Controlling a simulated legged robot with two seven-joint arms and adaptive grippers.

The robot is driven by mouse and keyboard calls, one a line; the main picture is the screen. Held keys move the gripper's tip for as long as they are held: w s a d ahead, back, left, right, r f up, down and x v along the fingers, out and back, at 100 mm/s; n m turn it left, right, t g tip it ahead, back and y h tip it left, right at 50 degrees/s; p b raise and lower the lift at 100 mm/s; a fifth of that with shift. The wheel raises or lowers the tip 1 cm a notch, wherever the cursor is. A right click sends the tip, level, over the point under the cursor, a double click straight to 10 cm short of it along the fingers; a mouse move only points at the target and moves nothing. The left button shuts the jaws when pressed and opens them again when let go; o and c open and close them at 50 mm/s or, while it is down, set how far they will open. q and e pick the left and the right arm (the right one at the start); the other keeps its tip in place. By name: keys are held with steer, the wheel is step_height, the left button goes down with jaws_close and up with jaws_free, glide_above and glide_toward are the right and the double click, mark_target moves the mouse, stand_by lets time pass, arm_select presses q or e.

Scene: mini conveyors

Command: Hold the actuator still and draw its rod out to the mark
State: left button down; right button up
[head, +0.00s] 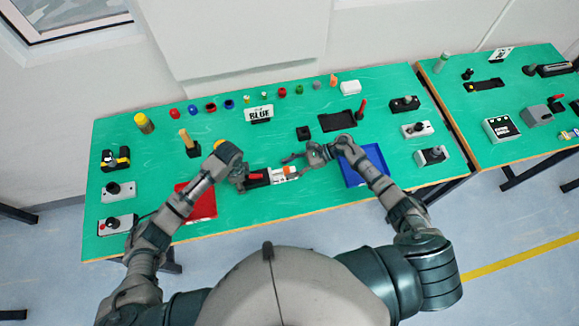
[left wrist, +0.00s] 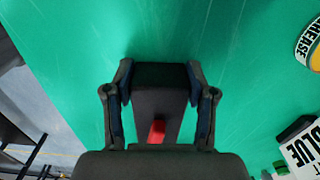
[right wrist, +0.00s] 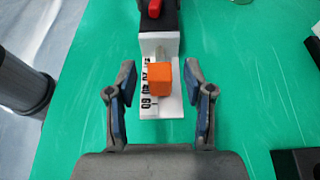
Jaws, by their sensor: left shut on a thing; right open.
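The actuator has a black body (head: 258,180) with a red part on top, and it lies near the table's front edge. In the left wrist view my left gripper (left wrist: 160,82) is shut across the black body (left wrist: 158,106), one finger on each side. In the right wrist view a white plate (right wrist: 162,110) with black scale numbers extends from the body. An orange block (right wrist: 160,78) stands over this plate at the end of a short pale rod (right wrist: 158,54). My right gripper (right wrist: 161,88) is open, its fingers apart on either side of the orange block, with gaps showing.
A red tray (head: 201,203) lies left of the actuator and a blue tray (head: 374,160) lies right. A BLUE sign (head: 259,113) and a row of small coloured parts stand behind. Black and white devices line both table ends.

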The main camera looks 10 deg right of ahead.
arm_select(q)
steer(key=shift+s+f, duration=0.1)
steer(key=shift+f, duration=0.05)
arm_select(e)
steer(key=v, duration=1.1)
steer(key=shift+d, duration=0.3)
arm_select(q)
steer(key=shift+c, duration=1.4)
jaws_free()
arm_select(e)
steer(key=shift+w, duration=0.1)
